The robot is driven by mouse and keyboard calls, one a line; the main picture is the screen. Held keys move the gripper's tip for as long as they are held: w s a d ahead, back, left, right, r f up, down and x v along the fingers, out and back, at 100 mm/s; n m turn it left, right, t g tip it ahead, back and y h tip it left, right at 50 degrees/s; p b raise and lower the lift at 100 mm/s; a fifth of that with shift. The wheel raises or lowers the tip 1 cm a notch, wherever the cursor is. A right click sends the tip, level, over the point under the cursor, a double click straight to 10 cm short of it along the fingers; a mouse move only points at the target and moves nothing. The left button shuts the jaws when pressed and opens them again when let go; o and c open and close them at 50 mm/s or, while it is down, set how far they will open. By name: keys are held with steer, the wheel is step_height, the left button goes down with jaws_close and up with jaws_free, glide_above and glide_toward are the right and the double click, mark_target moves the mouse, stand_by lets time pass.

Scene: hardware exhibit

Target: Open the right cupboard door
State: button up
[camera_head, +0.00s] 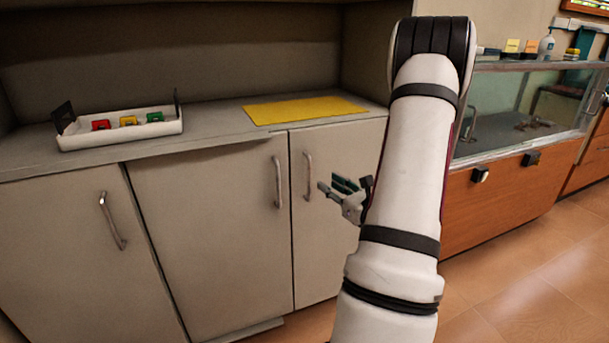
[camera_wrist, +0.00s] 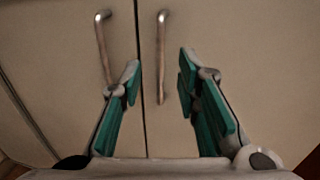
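The right cupboard door (camera_head: 340,145) is a flat beige panel and looks closed. Its upright metal handle (camera_head: 307,176) is near its left edge. My gripper (camera_head: 335,187) is in front of this door, just right of the handle in the head view. In the wrist view my gripper (camera_wrist: 158,72) is open, with green-padded fingers spread. The right door's handle (camera_wrist: 161,60) appears between the fingers, with nothing gripped. How far the fingertips are from the handle is hard to tell. My arm hides the right part of the door in the head view.
The neighbouring door (camera_head: 210,220) has its own handle (camera_head: 277,182), close left of the seam. Another door (camera_head: 60,250) is farther left. The counter holds a white tray (camera_head: 120,135) with coloured items and a yellow mat (camera_head: 305,109). A glass-fronted case (camera_head: 520,110) stands at right.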

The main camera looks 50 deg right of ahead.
mark_target(310, 171)
steer(key=b+x, duration=0.1)
steer(key=x, duration=0.9)
steer(key=shift+w+d+b, duration=0.1)
steer(key=shift+w+b, duration=0.25)
steer(key=shift+b, duration=0.05)
steer(key=shift+c, duration=0.2)
jaws_close()
